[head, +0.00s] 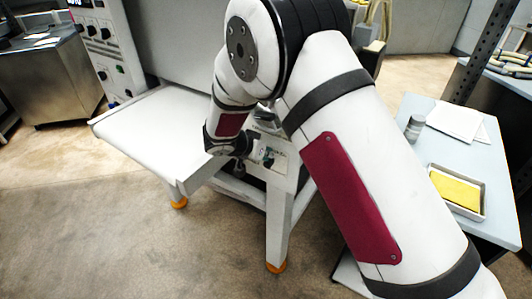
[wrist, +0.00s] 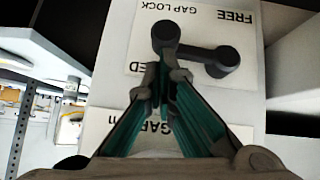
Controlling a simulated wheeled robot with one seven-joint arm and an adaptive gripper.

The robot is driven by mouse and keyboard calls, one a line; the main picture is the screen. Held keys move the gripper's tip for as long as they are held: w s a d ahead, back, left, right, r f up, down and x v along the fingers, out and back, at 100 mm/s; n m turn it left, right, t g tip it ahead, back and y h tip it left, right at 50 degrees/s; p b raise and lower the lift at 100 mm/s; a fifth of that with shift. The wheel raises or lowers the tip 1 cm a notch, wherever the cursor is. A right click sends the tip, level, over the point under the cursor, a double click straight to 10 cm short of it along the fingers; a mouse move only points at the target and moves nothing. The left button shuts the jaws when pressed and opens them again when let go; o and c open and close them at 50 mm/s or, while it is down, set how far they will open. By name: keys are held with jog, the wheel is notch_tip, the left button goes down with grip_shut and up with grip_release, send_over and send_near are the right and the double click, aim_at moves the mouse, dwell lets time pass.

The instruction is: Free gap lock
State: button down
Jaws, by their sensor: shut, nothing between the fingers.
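The gap lock lever (wrist: 196,58) is a dark bar with a round knob at each end, on a white plate (wrist: 135,45) in the wrist view. It slants from upper left to lower right. The lettering is upside down: FREE at upper right, GAP LOCK at upper left, and a partly hidden word ending in ED at left. My gripper (wrist: 168,78) is shut and empty, its tips just below the lever's upper-left end; I cannot tell whether they touch it. In the head view my arm hides most of the labelled panel (head: 272,158) and the lever.
The sheeter's white flat bed (head: 150,125) extends left of my arm. A control panel (head: 103,45) with knobs stands behind it. At right, a table (head: 420,150) holds a grey can (head: 414,128) and a tray with a yellow slab (head: 455,188). The floor at front left is clear.

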aim_at(269, 168)
jog(key=shift+s+d+f+p, duration=0.15)
jog(key=shift+d+f, duration=0.05)
jog(key=shift+f, duration=0.2)
jog(key=shift+s+d+f+p, duration=0.1)
jog(key=shift+d+f+p, duration=0.05)
jog(key=shift+f, duration=0.25)
jog(key=shift+s+d+f, duration=0.1)
jog(key=shift+d+f, duration=0.05)
jog(key=shift+f, duration=0.8)
jog(key=shift+f+p, duration=0.3)
jog(key=shift+f, duration=1.05)
jog(key=shift+r, duration=0.1)
